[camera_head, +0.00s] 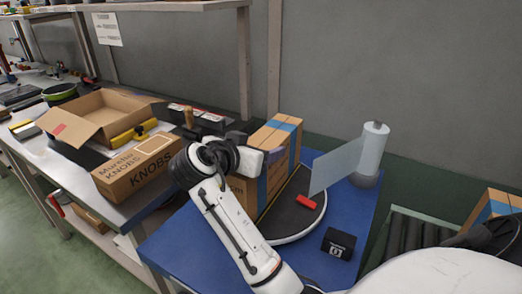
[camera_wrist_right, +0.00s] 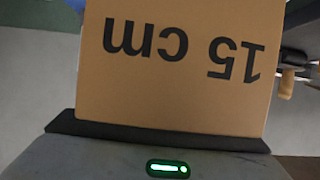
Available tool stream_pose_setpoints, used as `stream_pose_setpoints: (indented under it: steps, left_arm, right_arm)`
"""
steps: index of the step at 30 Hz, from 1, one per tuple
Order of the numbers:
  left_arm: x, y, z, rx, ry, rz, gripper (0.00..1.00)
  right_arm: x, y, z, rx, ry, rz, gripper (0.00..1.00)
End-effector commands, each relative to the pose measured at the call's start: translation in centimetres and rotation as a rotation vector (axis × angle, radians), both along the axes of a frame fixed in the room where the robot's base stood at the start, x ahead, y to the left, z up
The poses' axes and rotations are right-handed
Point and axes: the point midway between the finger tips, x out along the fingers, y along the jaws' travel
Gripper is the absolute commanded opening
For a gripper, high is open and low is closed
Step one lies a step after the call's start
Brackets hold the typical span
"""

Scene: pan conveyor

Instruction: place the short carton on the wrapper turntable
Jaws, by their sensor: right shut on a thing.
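A brown carton with a blue tape band (camera_head: 282,135) stands upright at the wrapper turntable, over the left part of its black disc (camera_head: 292,217). My arm hides part of its near side, and I cannot tell whether its base touches the disc. My right gripper (camera_head: 259,160) is at the carton's upper left side, shut on it. In the right wrist view the carton face (camera_wrist_right: 180,65) fills the middle and reads "15 cm" upside down. The fingertips are hidden there. My left gripper is not in view.
A wrap roll (camera_head: 371,150) with a film sheet (camera_head: 335,165) stands right of the disc on the blue table (camera_head: 180,245). A black counter box (camera_head: 339,243) sits in front. A KNOBS carton (camera_head: 135,168) and an open box (camera_head: 95,112) are on the left bench. A roller conveyor (camera_head: 410,235) is at right.

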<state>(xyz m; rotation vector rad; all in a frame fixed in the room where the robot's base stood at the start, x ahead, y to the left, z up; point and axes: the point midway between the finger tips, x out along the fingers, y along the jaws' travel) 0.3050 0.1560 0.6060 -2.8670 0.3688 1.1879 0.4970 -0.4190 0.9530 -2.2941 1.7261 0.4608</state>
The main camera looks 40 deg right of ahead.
Motion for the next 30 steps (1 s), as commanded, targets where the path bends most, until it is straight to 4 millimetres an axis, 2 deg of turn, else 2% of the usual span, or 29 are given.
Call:
stream_pose_setpoints:
  steps: [12, 13, 16, 26, 30]
  left_arm:
    - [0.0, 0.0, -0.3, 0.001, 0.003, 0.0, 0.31]
    - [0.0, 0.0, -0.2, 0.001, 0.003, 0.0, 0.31]
    - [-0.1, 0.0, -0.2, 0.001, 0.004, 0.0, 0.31]
    - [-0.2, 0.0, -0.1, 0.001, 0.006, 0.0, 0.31]
    - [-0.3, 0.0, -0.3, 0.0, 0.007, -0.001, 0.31]
  right_arm:
    - [0.0, 0.0, -0.6, -0.004, -0.006, 0.001, 0.0]
    - [0.0, 0.0, -0.8, 0.0, -0.003, 0.001, 0.66]
    - [0.0, 0.0, -0.8, 0.0, -0.002, 0.001, 0.81]
    - [0.0, 0.1, -0.5, 0.0, -0.003, 0.001, 0.81]
    - [-0.3, 1.5, 0.0, 0.003, -0.005, 0.003, 0.81]
